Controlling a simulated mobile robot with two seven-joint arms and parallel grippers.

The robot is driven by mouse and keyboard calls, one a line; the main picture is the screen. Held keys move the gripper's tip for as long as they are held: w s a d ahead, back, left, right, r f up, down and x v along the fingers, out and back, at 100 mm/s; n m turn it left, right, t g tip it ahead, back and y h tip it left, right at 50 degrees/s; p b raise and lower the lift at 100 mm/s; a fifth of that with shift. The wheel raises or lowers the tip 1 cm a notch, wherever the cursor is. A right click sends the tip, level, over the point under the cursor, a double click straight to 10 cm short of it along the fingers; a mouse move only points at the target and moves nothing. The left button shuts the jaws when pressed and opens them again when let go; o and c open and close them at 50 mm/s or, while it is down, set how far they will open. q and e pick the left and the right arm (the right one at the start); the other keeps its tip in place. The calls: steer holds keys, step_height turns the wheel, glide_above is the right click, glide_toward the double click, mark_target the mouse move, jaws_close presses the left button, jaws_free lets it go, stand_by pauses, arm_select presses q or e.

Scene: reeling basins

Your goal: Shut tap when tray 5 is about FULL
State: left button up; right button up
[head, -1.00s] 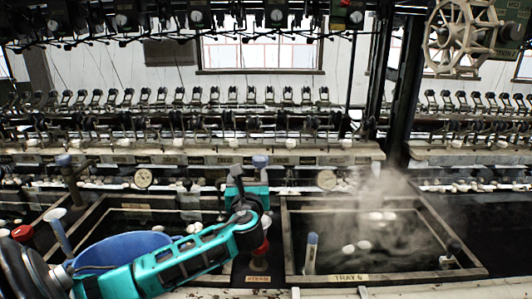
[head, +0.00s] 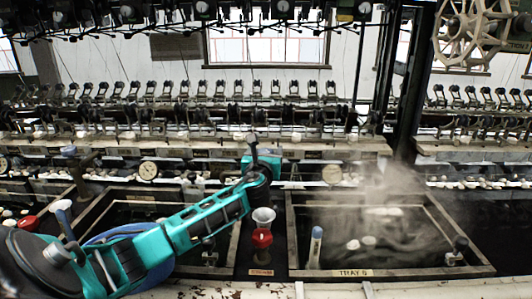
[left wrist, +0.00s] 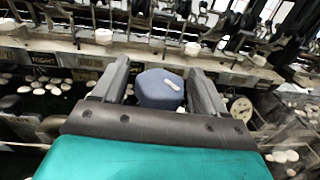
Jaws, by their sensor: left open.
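Tray 5 (head: 352,273) is a framed basin of dark water with pale cocoons and steam over it. I cannot read its exact water level; a blue-topped upright post (head: 316,246) stands in its left front corner. My left gripper (head: 252,150) reaches to the back, beyond the tray's back left corner. In the left wrist view, the open gripper (left wrist: 160,72) has its fingers on either side of a blue-grey faceted tap knob (left wrist: 158,92) with a pale mark. I cannot tell whether they touch it. The knob is hidden by the gripper in the head view.
Another basin with a blue bowl (head: 125,232) lies under my left arm. A round gauge (head: 332,174) and the reeling machinery are behind.

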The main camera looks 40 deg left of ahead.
arm_select(q)
steer(key=shift+w+a, duration=0.3)
steer(key=shift+w, duration=0.2)
steer(key=shift+c, duration=0.3)
steer(key=c, duration=0.9)
